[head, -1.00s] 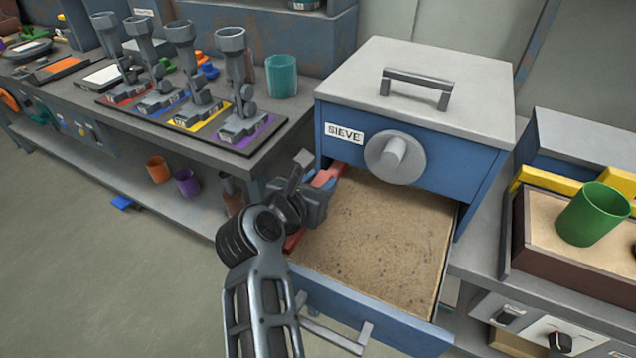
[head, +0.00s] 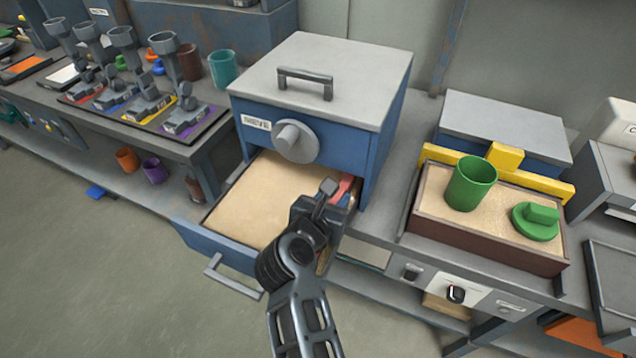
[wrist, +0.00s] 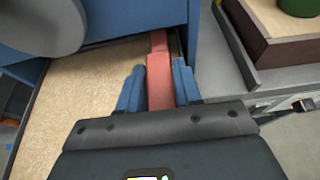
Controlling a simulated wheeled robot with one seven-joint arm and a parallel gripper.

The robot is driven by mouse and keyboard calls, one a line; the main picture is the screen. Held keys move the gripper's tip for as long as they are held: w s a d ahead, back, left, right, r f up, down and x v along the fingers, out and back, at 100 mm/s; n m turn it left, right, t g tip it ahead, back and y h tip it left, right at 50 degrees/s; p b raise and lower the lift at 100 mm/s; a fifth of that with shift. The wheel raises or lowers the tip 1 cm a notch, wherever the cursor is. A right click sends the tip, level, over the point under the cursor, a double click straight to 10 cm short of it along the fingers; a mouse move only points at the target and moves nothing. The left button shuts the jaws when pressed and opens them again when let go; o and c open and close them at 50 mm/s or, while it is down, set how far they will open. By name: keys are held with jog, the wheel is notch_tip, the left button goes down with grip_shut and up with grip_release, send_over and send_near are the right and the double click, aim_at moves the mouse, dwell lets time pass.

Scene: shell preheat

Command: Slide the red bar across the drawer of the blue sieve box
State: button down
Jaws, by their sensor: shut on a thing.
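The blue sieve box (head: 360,140) has a grey lid with a handle and a grey knob on its front. Its drawer (head: 215,247) is pulled out and holds smooth pale sand (head: 265,200). The red bar (head: 345,186) lies at the drawer's right side, running back under the box; it also shows in the wrist view (wrist: 159,75). My gripper (head: 325,200) is over the right side of the drawer. In the wrist view its blue fingers (wrist: 159,88) are on either side of the bar, shut on it. The arm and gripper hide the bar's near end in the head view.
A brown sand tray (head: 480,240) with a green cup (head: 471,183) and a green lid-like piece (head: 536,220) stands to the right. Several grey stands on coloured pads (head: 150,108) are at the left. Open floor lies in front of the drawer.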

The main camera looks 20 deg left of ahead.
jog(key=shift+w+d, duration=0.1)
jog(key=shift+d, duration=0.55)
jog(key=shift+d, duration=0.1)
jog(key=c, duration=0.8)
grip_release()
jog(key=shift+c, duration=0.2)
jog(key=shift+s+r, duration=0.15)
jog(key=shift+s, duration=0.2)
jog(key=v, duration=0.7)
